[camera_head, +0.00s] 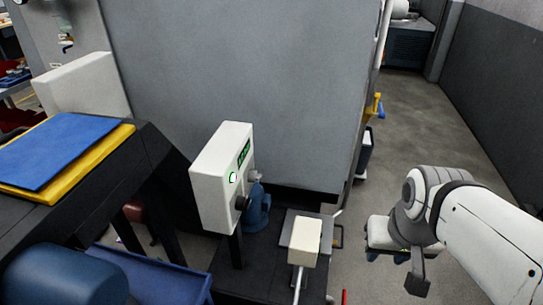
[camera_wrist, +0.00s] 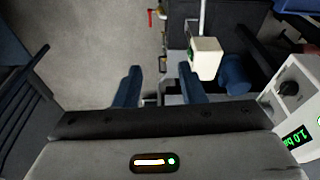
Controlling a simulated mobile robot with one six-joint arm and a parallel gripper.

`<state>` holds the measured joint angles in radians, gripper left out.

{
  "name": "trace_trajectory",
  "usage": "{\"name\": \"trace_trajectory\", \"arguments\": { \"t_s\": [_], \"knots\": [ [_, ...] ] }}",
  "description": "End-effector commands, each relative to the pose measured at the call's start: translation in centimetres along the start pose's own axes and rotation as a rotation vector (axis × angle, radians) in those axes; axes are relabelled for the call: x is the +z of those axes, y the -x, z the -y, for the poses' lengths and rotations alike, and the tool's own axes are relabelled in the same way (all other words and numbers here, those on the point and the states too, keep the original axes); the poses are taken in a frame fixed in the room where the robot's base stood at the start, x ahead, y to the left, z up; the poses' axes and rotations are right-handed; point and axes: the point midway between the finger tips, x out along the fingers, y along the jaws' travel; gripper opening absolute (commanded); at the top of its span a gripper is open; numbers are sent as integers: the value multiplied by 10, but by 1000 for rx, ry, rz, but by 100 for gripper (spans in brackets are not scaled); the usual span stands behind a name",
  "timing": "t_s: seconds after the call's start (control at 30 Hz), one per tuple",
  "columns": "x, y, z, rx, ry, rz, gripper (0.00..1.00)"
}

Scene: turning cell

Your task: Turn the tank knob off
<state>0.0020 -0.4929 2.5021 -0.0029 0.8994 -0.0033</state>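The tank knob appears to be the black round knob (camera_head: 242,203) low on the side face of a white control box (camera_head: 212,185). It also shows in the wrist view (camera_wrist: 289,88), at the right edge, beside a green display reading about 1.0 bar. Its exact setting is too small to tell. My gripper (camera_wrist: 158,84) has its two blue-grey fingers apart with nothing between them. In the head view my gripper (camera_head: 394,262) hangs over the floor, well to the right of the control box and apart from it.
A smaller white box (camera_head: 305,238) on a thin post stands between the control box and my gripper. A blue motor-like part (camera_head: 258,205) sits just behind the knob. A large grey cabinet (camera_head: 240,80) rises behind. The floor aisle (camera_head: 420,130) at right is clear.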

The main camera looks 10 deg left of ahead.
Motion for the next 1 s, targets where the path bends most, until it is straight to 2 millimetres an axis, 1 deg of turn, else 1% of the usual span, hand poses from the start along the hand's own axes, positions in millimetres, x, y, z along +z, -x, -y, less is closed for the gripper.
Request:
{"name": "trace_trajectory", "arguments": {
  "t_s": [0.03, 0.13, 0.23, 0.27, 0.37, 0.4, 0.47, 0.5, 0.57, 0.6, 0.67, 0.7, 0.83, 0.9, 1.0],
  "knots": [
    [0, 0, 0, -1, -1, 1, 40],
    [1, -7, 5, -24, -36, 21, 48],
    [4, -26, 17, -101, -144, 91, 56],
    [5, -34, 25, -134, -200, 125, 58],
    [7, -62, 61, -266, -444, 283, 58],
    [6, -73, 78, -322, -559, 364, 58],
    [1, -87, 104, -402, -735, 495, 58],
    [-4, -95, 121, -451, -849, 586, 58],
    [-14, -105, 145, -519, -1017, 730, 58],
    [-23, -112, 160, -560, -1126, 829, 58],
    [-39, -122, 180, -615, -1284, 978, 58],
    [-52, -128, 190, -649, -1382, 1077, 58],
    [-92, -148, 214, -737, -1642, 1374, 58],
    [-111, -157, 219, -772, -1742, 1503, 58],
    [-132, -166, 222, -810, -1837, 1637, 58]
  ]
}}
